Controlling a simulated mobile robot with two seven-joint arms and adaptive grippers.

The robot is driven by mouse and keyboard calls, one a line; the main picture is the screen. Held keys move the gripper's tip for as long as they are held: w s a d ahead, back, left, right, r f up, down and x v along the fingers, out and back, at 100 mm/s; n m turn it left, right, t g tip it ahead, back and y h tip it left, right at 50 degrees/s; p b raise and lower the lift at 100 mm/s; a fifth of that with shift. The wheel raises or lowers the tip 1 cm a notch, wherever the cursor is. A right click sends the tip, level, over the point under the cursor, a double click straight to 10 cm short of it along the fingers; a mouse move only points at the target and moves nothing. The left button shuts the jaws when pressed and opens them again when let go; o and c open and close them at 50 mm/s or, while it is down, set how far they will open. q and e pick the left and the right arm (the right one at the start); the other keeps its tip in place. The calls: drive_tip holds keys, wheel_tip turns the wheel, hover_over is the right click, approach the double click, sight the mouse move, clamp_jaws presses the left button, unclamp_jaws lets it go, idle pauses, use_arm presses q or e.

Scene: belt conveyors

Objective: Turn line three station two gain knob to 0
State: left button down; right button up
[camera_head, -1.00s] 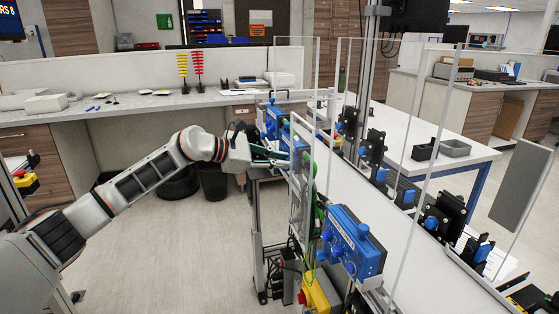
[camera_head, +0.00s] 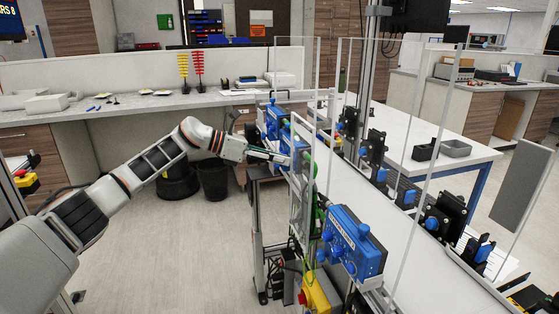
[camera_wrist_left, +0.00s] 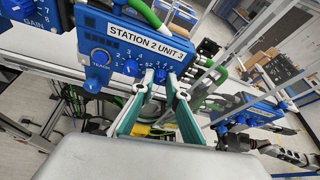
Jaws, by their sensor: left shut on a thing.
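A blue control box (camera_wrist_left: 122,45) labelled "STATION 2 UNIT 3" fills the upper middle of the left wrist view. In the head view, my left gripper (camera_head: 278,158) reaches the far blue box (camera_head: 298,150), mostly hidden behind the fingers. My right gripper is out of view.
A nearer blue box (camera_head: 350,245) with knobs stands on the conveyor's near side. Clear panels (camera_head: 415,150) rise along the belt. Another blue unit with a GAIN dial (camera_wrist_left: 35,12) is at the left wrist view's upper left. Open floor lies left of the conveyor.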

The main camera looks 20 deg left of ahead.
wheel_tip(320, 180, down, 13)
drive_tip(key=b, duration=1.5)
use_arm(q)
drive_tip(key=shift+f+n+t+h+p, duration=0.45)
drive_tip(key=shift+n+h+p, duration=1)
drive_tip(key=shift+n, duration=3.2)
drive_tip(key=shift+f+n+t+h+p, duration=0.2)
drive_tip(key=shift+n+t+h+p, duration=0.85)
drive_tip(key=shift+n, duration=3.65)
drive_tip(key=shift+f+n+t+h+p, duration=0.3)
drive_tip(key=shift+n+h+p, duration=1.5)
drive_tip(key=shift+n, duration=2.85)
use_arm(e)
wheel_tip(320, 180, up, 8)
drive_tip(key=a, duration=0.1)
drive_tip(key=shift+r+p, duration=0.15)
drive_tip(key=shift+p, duration=0.3)
